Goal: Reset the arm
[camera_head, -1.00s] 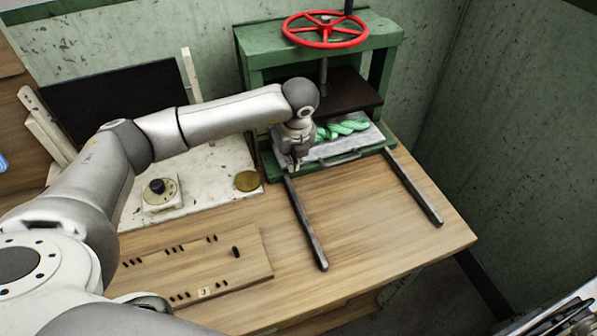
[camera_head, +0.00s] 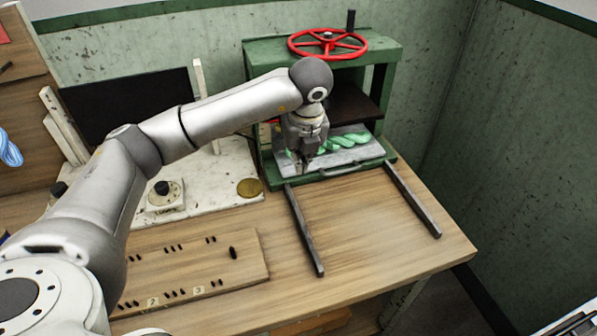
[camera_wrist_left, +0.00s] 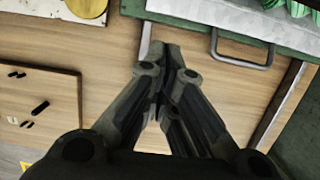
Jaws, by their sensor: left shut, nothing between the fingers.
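My left arm reaches in from the left in the head view. My left gripper (camera_head: 305,168) points down at the front left of the green press (camera_head: 262,120), over the near edge of its metal tray (camera_head: 345,160). Its fingers are closed together and empty, as the left wrist view (camera_wrist_left: 165,75) shows. Part of the tray is hidden behind the gripper. Green twisted skeins (camera_head: 350,142) lie on the tray. My right gripper does not show.
A red handwheel (camera_head: 328,43) tops the press. Two dark rails (camera_head: 305,232) run forward across the wooden table. A pegged board (camera_head: 190,275), a white panel with a knob (camera_head: 163,190) and a yellow disc (camera_head: 250,187) are at left. Table between the rails is clear.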

